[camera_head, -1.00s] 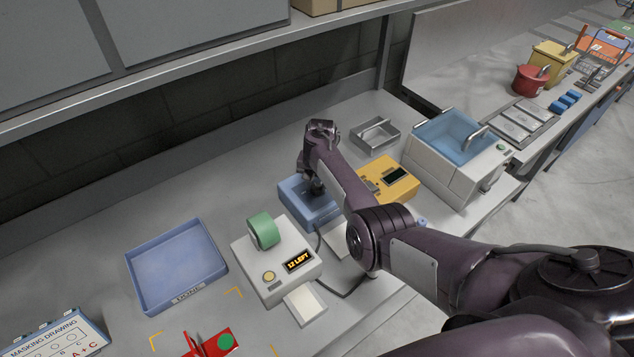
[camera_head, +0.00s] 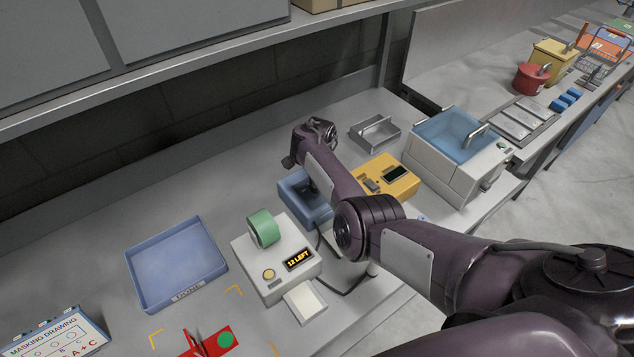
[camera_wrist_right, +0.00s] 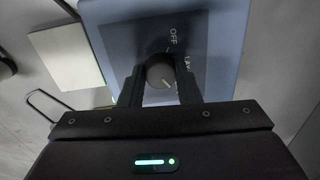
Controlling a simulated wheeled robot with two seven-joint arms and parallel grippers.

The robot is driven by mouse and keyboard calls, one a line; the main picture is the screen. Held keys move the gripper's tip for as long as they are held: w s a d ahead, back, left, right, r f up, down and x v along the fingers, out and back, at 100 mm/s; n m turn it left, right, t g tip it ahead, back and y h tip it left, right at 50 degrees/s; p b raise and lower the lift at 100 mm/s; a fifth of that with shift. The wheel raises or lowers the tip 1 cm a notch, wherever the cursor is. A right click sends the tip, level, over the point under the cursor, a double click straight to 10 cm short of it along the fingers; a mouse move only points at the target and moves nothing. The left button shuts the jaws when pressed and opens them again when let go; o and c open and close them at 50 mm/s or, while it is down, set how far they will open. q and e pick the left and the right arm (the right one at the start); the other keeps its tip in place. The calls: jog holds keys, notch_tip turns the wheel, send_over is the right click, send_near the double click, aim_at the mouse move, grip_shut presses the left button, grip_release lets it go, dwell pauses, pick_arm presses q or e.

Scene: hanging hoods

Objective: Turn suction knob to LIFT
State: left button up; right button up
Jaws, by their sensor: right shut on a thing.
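The suction knob (camera_wrist_right: 161,75) is a round grey dial with a pale pointer line on the blue box's dark panel (camera_wrist_right: 120,58). In the right wrist view, the fingers of my right gripper (camera_wrist_right: 160,88) are on both sides of the knob, shut on it. In the head view the blue box (camera_head: 289,193) stands under my right wrist, which hides the knob. My left gripper is not in view.
A white machine (camera_head: 255,262) with green tape stands left of the blue box, and a yellow device (camera_head: 402,176) stands to its right. A metal tray (camera_head: 374,133) lies behind. A blue tray (camera_head: 148,292) sits farther left. A cable runs near the box.

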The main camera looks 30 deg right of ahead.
jog(key=shift+m, duration=0.3)
jog(key=o, duration=1)
jog(key=shift+r, duration=0.1)
jog(key=r, duration=0.4)
jog(key=r+p, duration=0.1)
jog(key=r, duration=0.2)
jog(key=shift+s+r, duration=0.2)
jog(key=shift+r, duration=0.15)
jog(key=shift+s+f, duration=0.1)
jog(key=shift+f, duration=0.05)
